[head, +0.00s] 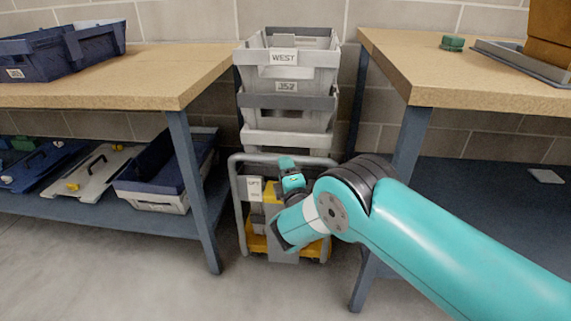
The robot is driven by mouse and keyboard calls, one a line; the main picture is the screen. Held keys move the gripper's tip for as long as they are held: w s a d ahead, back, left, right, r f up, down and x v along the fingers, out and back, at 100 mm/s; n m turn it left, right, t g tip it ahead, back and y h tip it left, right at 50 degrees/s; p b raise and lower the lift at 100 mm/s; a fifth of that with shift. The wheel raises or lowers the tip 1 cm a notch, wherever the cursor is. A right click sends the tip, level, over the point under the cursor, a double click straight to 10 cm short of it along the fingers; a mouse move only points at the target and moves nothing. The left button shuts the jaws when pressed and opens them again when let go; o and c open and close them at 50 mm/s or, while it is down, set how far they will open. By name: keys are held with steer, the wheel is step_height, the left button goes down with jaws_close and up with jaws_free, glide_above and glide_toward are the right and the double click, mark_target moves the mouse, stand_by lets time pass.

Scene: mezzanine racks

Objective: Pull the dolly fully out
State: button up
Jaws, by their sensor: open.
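The dolly (256,243) stands on the floor in the gap between two workbenches. It has a yellow-orange base and an upright grey tube handle (238,192) with a small labelled plate on it. A stack of grey crates (292,138) rises above and behind the handle. The upper crates carry labels, one reading "WEST". My teal gripper (290,176) is in front of the dolly, just below the handle's top bar. Its fingers are small and partly hidden by my wrist. It is open, and I cannot tell whether it touches the bar.
A wooden-topped bench (150,92) stands at left, with a blue bin (75,50) on top and several containers on its lower shelf. Another bench (470,85) stands at right. Their blue legs flank the dolly closely. A brick wall is behind. The floor in front is clear.

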steer(key=shift+b+x, duration=0.3)
steer(key=shift+x, duration=1.8)
